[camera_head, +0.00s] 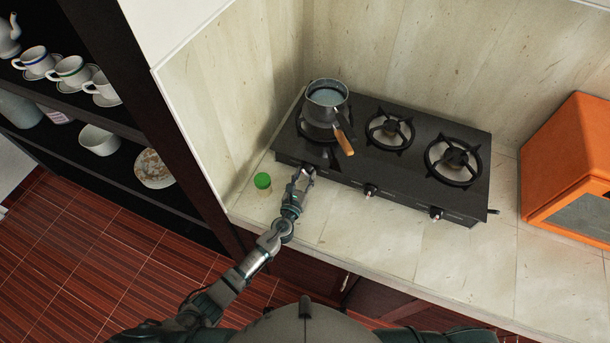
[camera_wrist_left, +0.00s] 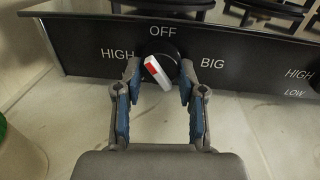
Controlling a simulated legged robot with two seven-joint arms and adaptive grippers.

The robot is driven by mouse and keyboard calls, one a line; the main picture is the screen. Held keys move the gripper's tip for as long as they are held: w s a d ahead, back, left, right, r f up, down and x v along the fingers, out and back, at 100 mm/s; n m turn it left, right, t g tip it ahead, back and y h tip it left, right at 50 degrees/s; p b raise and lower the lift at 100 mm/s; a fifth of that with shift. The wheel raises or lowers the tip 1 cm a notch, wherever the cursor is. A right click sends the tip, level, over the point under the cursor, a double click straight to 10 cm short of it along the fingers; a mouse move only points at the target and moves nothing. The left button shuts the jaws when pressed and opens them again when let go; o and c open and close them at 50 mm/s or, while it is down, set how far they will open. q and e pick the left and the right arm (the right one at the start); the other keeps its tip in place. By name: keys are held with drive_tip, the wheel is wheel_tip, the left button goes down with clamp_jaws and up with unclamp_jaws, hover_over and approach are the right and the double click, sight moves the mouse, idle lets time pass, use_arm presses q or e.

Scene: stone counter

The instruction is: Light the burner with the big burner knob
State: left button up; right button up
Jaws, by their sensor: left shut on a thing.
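The black gas stove (camera_head: 400,183) stands on the counter against the wall. The big burner knob (camera_wrist_left: 161,72) is on the left of its front panel, black with a white pointer bar and a red mark. The bar is tilted, its red end toward upper left. OFF is printed above it, HIGH to its left and BIG to its right. My left gripper (camera_head: 303,175) is shut on this knob, one finger at each side. A metal pot (camera_head: 327,100) with a wooden handle stands over the left burner (camera_head: 305,130), hiding much of it. I see no flame. My right gripper is out of view.
A green-capped jar (camera_head: 263,181) stands on the counter left of my gripper. Two more knobs (camera_head: 370,191) (camera_head: 436,213) are farther right. An orange appliance (camera_head: 570,165) stands at right. Shelves with cups (camera_head: 70,70) are at left. The front counter strip is clear.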

use_arm(q)
drive_tip(key=n, duration=0.5)
drive_tip(key=shift+d+r, duration=0.1)
drive_tip(key=shift+r, duration=0.05)
drive_tip(key=shift+r+n+g, duration=0.1)
drive_tip(key=shift+n+g, duration=0.2)
drive_tip(key=shift+n, duration=2.4)
drive_tip(key=o, duration=1.1)
drive_tip(key=shift+o, duration=0.2)
